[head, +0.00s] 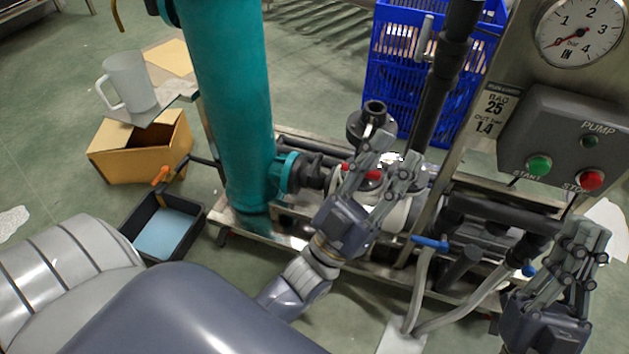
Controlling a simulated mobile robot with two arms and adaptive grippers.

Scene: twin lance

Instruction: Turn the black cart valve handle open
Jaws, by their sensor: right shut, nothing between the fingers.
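I cannot clearly pick out a black valve handle on the cart. A black round fitting (374,112) stands upright on the cart's pipework near the middle of the head view. A red handle (372,174) sits just below it, partly hidden by my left gripper. My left gripper (394,152) is open, its fingers spread over the red handle and pale valve body; contact cannot be told. My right gripper (592,232) is shut and empty at the lower right, in front of the cart's dark pipes. Blue handles (430,243) show between the two grippers.
A teal column (228,90) rises left of my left gripper. A control box (565,145) and gauge (580,32) stand upper right. A blue crate (395,70) is behind. A cardboard box (140,150), a mug (130,80) and a black tray (185,205) are left.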

